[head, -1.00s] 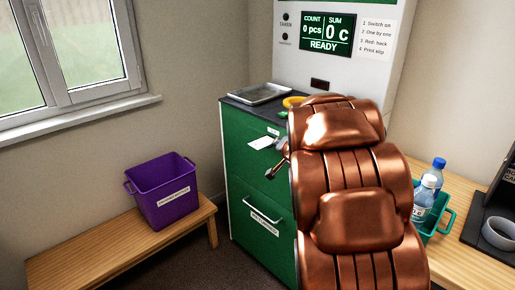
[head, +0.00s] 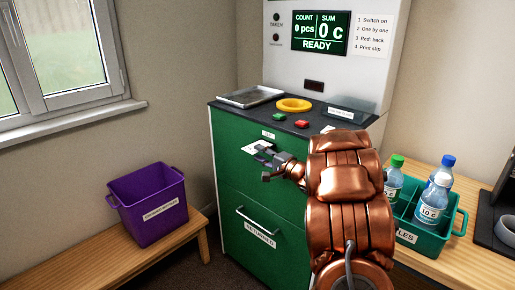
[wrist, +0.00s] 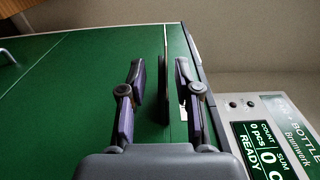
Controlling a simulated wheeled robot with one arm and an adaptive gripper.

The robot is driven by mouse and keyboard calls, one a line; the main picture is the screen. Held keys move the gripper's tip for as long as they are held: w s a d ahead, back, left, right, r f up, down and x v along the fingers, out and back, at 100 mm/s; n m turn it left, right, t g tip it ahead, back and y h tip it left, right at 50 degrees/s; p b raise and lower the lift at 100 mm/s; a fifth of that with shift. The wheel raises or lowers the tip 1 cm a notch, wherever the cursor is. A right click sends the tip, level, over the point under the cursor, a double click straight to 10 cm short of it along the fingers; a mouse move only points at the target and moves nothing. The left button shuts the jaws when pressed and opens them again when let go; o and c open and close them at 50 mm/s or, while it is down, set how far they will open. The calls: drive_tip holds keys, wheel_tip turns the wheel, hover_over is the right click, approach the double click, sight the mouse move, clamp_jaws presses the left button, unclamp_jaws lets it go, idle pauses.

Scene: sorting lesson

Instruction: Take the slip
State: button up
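The white slip (head: 250,149) sticks out of the green front of the machine, just under a small label, in the head view. My gripper (head: 264,154) is at the slip and covers part of it. In the wrist view my gripper (wrist: 162,85) is open, its two fingers apart. A thin upright sheet, seen nearly edge-on and dark on one side, stands between them; it looks like the slip (wrist: 164,92). Gaps show on both sides of it, so neither finger appears to press on it.
The machine's dark top (head: 240,108) holds a metal tray (head: 250,96), a yellow ring (head: 294,104) and coloured buttons. Its screen (head: 320,33) reads READY. A purple crate (head: 150,207) stands on a bench at left. A teal crate (head: 431,246) with bottles is at right.

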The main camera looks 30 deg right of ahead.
sight(247, 147)
drive_tip(key=w, duration=0.1)
drive_tip(key=w+a, duration=0.1)
drive_tip(key=w, duration=0.1)
drive_tip(key=w+a, duration=0.1)
drive_tip(key=w, duration=0.1)
drive_tip(key=shift+r, duration=0.35)
drive_tip(key=shift+w, duration=0.4)
drive_tip(key=shift+c, duration=0.4)
clamp_jaws()
